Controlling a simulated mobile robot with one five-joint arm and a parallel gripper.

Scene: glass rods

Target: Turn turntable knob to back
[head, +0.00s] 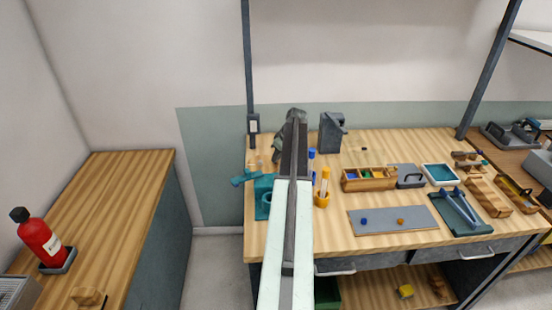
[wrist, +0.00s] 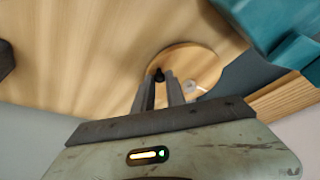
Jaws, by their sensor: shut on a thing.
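The turntable (wrist: 200,58) is a round light-wood disc in the wrist view, lying on the wooden bench top. Its small dark knob (wrist: 158,74) is near the disc's left edge in that view. My gripper (wrist: 160,79) has its two grey fingers closed around the knob. The fingers hide part of the disc and of the knob. In the head view my arm crosses the bench, and I cannot make out the turntable, the knob or the fingertips there.
A teal vise (head: 263,188) stands left of my arm; a teal body (wrist: 280,30) fills the wrist view's upper right. An orange holder (head: 322,199) with rods is right of my arm. A wooden divided box (head: 368,186) and grey plate (head: 392,219) lie farther right.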

